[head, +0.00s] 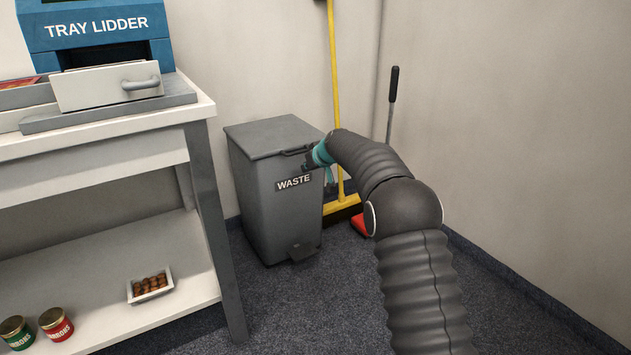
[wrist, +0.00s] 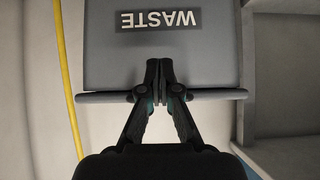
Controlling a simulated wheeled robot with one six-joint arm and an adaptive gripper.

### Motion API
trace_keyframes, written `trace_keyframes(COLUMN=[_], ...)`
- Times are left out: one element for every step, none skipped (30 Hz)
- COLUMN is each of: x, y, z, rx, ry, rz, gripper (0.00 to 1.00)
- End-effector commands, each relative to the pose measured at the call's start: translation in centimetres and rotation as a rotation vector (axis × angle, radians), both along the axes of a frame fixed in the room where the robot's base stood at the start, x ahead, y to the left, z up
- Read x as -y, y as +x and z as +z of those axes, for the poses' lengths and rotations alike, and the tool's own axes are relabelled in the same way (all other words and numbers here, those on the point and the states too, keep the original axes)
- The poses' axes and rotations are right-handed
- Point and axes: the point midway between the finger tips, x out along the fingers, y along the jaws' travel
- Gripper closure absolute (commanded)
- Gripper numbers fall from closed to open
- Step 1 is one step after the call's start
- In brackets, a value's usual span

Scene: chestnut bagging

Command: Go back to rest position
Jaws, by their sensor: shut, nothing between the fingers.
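My gripper (head: 309,165) is at the end of my dark, ribbed arm, in front of the upper part of a grey waste bin (head: 264,205) in the head view. In the wrist view my gripper (wrist: 166,98) has its fingers together, with nothing between them. The fingertips are by the rim of the bin (wrist: 215,62), just off its WASTE label, which appears upside down. I cannot tell whether they touch the bin. The bin's lid (head: 272,135) is down.
A white workbench (head: 110,135) with a blue tray lidder (head: 97,25) stands at left. Its lower shelf holds a tray of chestnuts (head: 149,287) and two tins. A yellow-handled broom (head: 336,80) leans behind the bin. The floor (head: 330,300) in front is clear.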

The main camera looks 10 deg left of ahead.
Motion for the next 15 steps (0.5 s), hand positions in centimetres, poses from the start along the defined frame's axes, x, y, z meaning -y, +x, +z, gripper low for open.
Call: trace_keyframes(x=[0.4, 0.5, 0.7, 0.9, 1.1, 1.2, 1.4, 1.5, 1.5, 1.6, 1.7, 1.8, 1.8, 1.9, 1.9], y=[-0.5, -0.7, -1.0, -1.2, -1.4, -1.7, -1.9, -2.1, -2.3, -2.4, -2.5, -2.6, -2.7, -2.7, -2.8], z=[-0.1, -0.2, -0.3, -0.4, -0.6, -0.7, -0.8, -0.9, -1.0, -1.1, -1.2, -1.2, -1.2, -1.2, -1.3], rx=[0.000, 0.001, 0.004, 0.004, 0.006, 0.007, 0.009, 0.009, 0.010, 0.011, 0.012, 0.014, 0.014, 0.013, 0.009], ry=[0.001, 0.002, 0.003, 0.003, 0.002, 0.004, 0.004, 0.005, 0.005, 0.005, 0.006, 0.005, 0.005, 0.008, 0.013], rz=[-0.001, 0.000, 0.001, 0.003, 0.003, 0.003, 0.003, 0.006, 0.007, 0.008, 0.008, 0.007, 0.007, 0.006, 0.000], gripper=[1.00, 1.00, 1.00, 1.00, 1.00, 1.00, 1.00, 1.00, 1.00, 1.00, 1.00, 1.00, 1.00, 1.00, 1.00])
